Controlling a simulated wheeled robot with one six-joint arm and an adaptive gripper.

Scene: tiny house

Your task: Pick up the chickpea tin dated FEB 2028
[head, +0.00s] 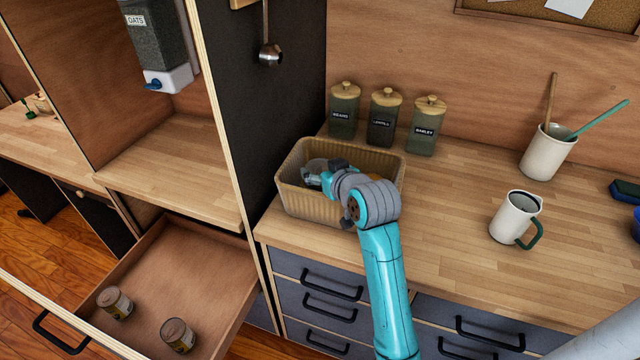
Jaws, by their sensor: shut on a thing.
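My gripper (314,174) reaches down into a beige ribbed bin (330,210) on the wooden counter. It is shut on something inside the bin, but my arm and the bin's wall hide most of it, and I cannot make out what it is. Two small tins stand in the open drawer at the lower left: one tin (115,303) near the drawer's left side and another tin (178,335) nearer the front. Both have brownish tops and yellowish labels. Their labels and dates are too small to read. My gripper is well away from these two tins.
Three lidded jars, the nearest to the bin being a green jar (343,110), stand behind it. A white mug (515,218) and a utensil crock (547,152) stand to the right. A dark cabinet side panel (275,100) rises left of the bin. The counter between bin and mug is clear.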

